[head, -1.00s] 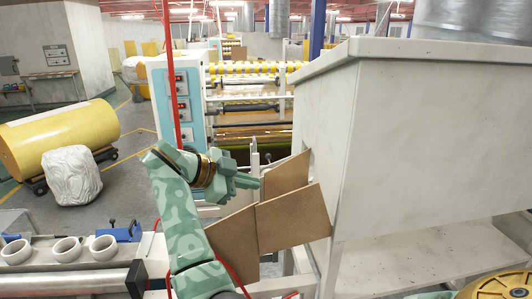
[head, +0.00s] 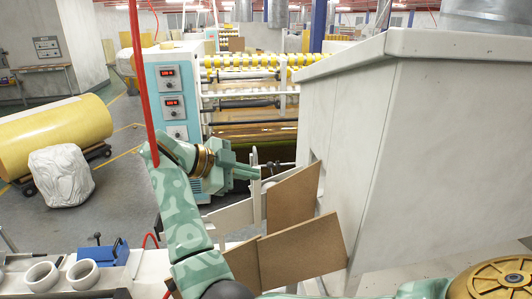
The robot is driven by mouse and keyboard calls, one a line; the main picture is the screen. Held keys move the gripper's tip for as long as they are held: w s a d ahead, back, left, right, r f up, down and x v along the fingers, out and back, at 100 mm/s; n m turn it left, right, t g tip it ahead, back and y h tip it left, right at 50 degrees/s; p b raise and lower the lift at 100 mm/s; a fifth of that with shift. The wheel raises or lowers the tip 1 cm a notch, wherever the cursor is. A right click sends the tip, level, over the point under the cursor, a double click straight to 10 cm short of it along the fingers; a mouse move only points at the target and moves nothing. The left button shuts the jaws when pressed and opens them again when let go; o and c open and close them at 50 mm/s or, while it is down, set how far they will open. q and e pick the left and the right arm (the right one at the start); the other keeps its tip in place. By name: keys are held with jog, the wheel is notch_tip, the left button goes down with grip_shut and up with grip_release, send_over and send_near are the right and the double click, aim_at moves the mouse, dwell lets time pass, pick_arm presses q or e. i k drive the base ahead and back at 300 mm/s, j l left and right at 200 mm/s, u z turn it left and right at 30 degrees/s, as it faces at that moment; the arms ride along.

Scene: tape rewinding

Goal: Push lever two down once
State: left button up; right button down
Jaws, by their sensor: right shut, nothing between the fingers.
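My right gripper (head: 244,172) is shut and empty, at the end of a green patterned arm. Its fingers point right, toward a small dark handle (head: 271,166) and a thin white post (head: 255,157) beside the tan boards. The handle may be a lever, but I cannot tell which number. Contact between the fingers and these parts is not clear. My left gripper is not in view.
Tan boards (head: 301,248) lean at a large grey-white housing (head: 430,130) on the right. A control cabinet (head: 173,100) and tape rollers (head: 250,62) stand behind. A red cord (head: 141,85) hangs near my arm. A blue clamp (head: 103,252) and white rings (head: 82,274) sit lower left.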

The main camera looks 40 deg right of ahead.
aim_at(270, 165)
jog(key=i+l, duration=0.8)
